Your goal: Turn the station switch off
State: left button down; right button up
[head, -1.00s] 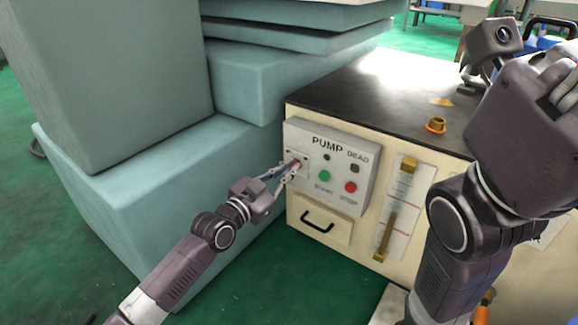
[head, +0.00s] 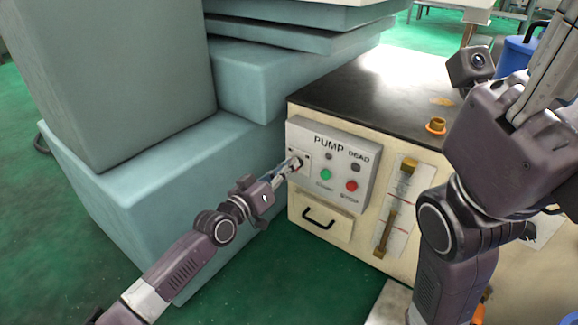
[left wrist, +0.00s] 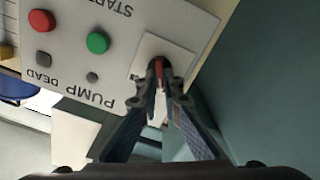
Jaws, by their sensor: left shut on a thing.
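The station switch (left wrist: 158,64) is a small red lever on a white plate at one end of the grey PUMP panel (head: 340,146). My left gripper (head: 292,166) reaches the panel from the left. In the left wrist view its fingertips (left wrist: 160,88) are closed around the lever, hiding much of it. In the head view the fingers cover the switch, and its exact position cannot be read. My right gripper (head: 545,70) is raised at the upper right, partly out of frame, away from the panel.
Beside the switch are a green START button (head: 325,174), a red STOP button (head: 351,186) and a dark DEAD lamp (head: 356,167). Large teal blocks (head: 150,190) stand close on the left. A drawer handle (head: 319,218) and a gauge strip (head: 398,205) are on the cabinet front.

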pick_arm(q)
jog(key=shift+f+n, duration=0.1)
jog(key=shift+n, duration=0.3)
jog(key=c, duration=2.1)
grip_release()
jog(key=v, duration=1.2)
